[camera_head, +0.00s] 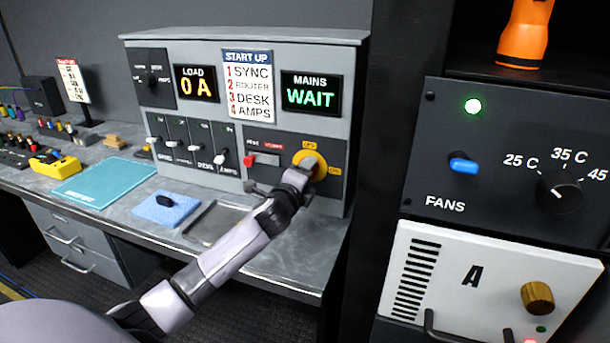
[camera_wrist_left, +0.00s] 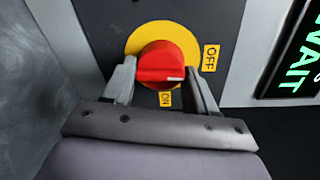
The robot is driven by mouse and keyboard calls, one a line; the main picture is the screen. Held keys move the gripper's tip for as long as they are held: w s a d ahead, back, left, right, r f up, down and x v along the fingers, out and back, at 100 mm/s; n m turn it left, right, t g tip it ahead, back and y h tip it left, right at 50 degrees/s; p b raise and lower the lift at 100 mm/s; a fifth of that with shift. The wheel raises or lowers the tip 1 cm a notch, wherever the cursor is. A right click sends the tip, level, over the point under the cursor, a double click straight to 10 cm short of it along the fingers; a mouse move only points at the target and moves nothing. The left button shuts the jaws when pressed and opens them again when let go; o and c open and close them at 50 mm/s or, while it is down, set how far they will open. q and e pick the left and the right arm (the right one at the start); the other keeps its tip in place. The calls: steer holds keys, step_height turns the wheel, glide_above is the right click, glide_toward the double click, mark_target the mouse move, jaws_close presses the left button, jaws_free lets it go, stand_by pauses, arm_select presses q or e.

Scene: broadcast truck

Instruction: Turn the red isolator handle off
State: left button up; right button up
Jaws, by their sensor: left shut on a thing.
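The red isolator handle (camera_wrist_left: 165,62) is a round knob with a raised bar on a yellow disc (camera_wrist_left: 135,42); the disc also shows in the head view (camera_head: 304,155). In the left wrist view, the OFF label is to the right and the ON label below. In the head view the gripper (camera_head: 308,172) hides most of the handle. My right gripper is not in view.
The mains display (camera_head: 311,94) reads WAIT and the load display (camera_head: 196,84) reads 0 A. Several levers (camera_head: 185,143) are further left. A dark rack with a fans panel (camera_head: 500,150) stands close on the right.

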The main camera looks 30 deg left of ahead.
arm_select(q)
steer(key=shift+r+n, duration=0.15)
steer(key=shift+n, duration=0.35)
steer(key=o, duration=1)
steer(key=shift+b+v, duration=0.35)
steer(key=shift+v, duration=3.25)
